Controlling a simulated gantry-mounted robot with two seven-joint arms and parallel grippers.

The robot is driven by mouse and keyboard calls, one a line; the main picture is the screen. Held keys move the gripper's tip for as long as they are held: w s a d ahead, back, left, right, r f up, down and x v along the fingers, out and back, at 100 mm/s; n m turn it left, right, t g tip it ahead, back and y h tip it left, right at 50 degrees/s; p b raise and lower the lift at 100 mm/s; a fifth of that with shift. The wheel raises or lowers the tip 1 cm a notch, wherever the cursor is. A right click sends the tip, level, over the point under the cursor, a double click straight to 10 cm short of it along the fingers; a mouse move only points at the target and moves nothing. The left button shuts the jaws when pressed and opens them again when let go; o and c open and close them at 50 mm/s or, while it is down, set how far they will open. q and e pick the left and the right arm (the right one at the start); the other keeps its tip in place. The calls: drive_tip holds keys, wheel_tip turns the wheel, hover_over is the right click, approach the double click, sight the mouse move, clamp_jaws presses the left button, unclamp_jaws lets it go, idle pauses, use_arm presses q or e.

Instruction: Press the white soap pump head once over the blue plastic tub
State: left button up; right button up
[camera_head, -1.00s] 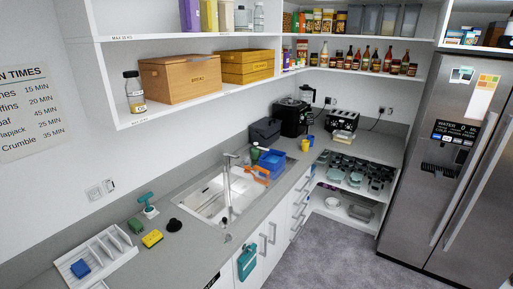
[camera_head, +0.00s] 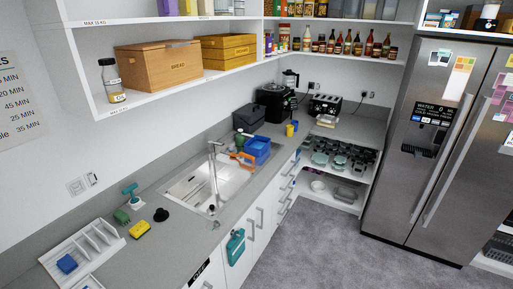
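The blue plastic tub (camera_head: 259,146) stands at the far right end of the sink, near the counter's front edge. A green bottle (camera_head: 239,141) stands just left of the tub, close to the wall side. A small pale top (camera_head: 239,131) shows on this bottle and looks like the white pump head; it is too small to make out well. The bottle and tub are close together; I cannot tell whether they touch. Neither of my grippers is in view.
An orange item (camera_head: 243,158) lies by the tub. A sponge (camera_head: 139,229), a brush (camera_head: 131,192) and a dish rack (camera_head: 85,250) are at the left. A shelf (camera_head: 185,85) overhangs the counter.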

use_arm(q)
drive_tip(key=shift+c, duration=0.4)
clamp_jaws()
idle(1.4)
